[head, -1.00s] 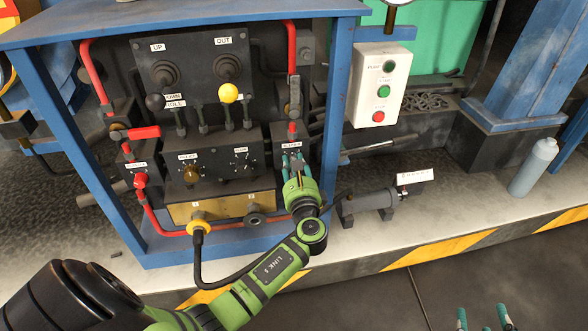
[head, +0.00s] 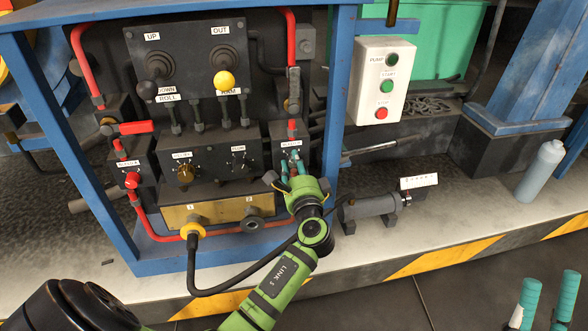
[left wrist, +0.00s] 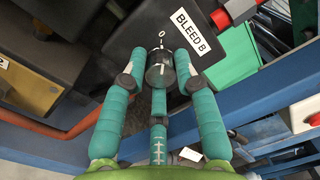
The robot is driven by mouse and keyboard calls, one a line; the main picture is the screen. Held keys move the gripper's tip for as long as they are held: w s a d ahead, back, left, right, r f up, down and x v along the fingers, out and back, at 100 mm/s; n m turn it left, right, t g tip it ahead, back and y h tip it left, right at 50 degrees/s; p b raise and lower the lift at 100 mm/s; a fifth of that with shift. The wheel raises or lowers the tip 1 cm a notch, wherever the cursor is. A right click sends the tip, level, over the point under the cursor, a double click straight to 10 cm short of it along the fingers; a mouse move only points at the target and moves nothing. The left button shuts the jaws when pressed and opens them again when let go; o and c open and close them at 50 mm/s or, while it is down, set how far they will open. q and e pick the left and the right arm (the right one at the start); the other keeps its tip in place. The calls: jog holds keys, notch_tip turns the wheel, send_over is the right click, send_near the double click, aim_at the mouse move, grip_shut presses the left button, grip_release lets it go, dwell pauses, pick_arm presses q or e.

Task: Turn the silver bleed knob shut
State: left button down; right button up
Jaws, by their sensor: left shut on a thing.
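The bleed knob (left wrist: 160,76) is a small round dark-silver knob with a white mark, on a dark box beside a white label reading BLEED B (left wrist: 190,33). My left gripper (left wrist: 162,60) has its teal fingers closed around the knob's sides in the left wrist view. In the head view my left gripper (head: 291,168) is at the front of the right-hand box (head: 286,139), and its fingers hide the knob there. My right gripper (head: 546,301) shows only its teal fingertips at the lower right, spread apart and empty.
A lever panel (head: 190,66) is above and a box with two knobs (head: 212,163) is left. The blue frame post (head: 335,110) stands close right of my left gripper. A black hose (head: 232,286) passes by my left arm. A grey cylinder (head: 370,206) lies right.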

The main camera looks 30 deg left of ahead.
pick_arm(q)
jog(key=shift+n, duration=0.3)
jog(key=shift+d, duration=0.1)
jog(key=c, duration=0.9)
grip_release()
jog(key=shift+c, duration=0.2)
jog(key=shift+s+d+f, duration=0.1)
jog(key=shift+s+d, duration=0.15)
jog(key=v, duration=1.1)
jog(key=shift+s, duration=0.1)
